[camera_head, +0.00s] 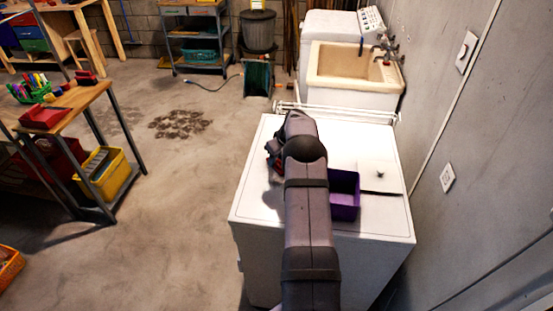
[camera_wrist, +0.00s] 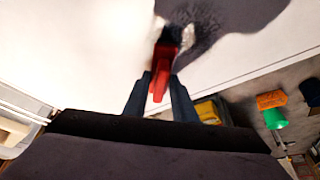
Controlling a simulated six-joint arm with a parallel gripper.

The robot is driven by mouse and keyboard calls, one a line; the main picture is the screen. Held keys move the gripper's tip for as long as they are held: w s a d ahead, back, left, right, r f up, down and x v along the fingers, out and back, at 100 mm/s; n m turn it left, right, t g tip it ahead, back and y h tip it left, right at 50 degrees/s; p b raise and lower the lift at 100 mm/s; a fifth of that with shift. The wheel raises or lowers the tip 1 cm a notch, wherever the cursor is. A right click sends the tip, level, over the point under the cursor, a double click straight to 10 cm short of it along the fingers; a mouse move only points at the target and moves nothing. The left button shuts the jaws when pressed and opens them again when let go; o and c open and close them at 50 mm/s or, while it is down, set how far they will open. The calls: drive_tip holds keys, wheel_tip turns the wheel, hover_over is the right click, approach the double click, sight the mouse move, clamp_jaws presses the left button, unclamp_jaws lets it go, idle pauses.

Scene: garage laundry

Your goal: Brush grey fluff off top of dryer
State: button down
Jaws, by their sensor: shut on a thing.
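The white dryer (camera_head: 258,205) stands in the middle of the head view, with my arm reaching over its top. My gripper (camera_head: 275,165) is low over the left part of the top, partly hidden by my arm. In the wrist view my gripper (camera_wrist: 160,88) is shut on a red brush handle (camera_wrist: 164,68). A small grey tuft (camera_head: 380,174), possibly fluff, lies on a white square at the right.
A purple open box (camera_head: 345,195) sits on the dryer just right of my arm. A white rack (camera_head: 335,112) runs behind the dryer, before a sink (camera_head: 350,65). The grey wall is close on the right. Open floor lies left, before a workbench (camera_head: 75,105).

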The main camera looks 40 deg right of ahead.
drive_tip(key=shift+s+a+r, duration=0.15)
drive_tip(key=shift+s+a, duration=1.1)
drive_tip(key=shift+s+a+f+b, duration=0.2)
drive_tip(key=shift+s+a+b, duration=0.3)
drive_tip(key=shift+s+a, duration=0.9)
drive_tip(key=shift+s+a+f+b, duration=0.1)
drive_tip(key=shift+s+a+b, duration=0.4)
drive_tip(key=shift+b, duration=0.05)
drive_tip(key=shift+s+a+b, duration=0.55)
drive_tip(key=shift+s+a, duration=0.3)
drive_tip(key=shift+s+d+b, duration=0.45)
drive_tip(key=shift+b, duration=0.05)
drive_tip(key=shift+w+d+r, duration=0.15)
drive_tip(key=shift+w+d, duration=0.55)
drive_tip(key=shift+w, duration=0.05)
drive_tip(key=shift+w+d+r, duration=0.1)
drive_tip(key=shift+w+d, duration=0.6)
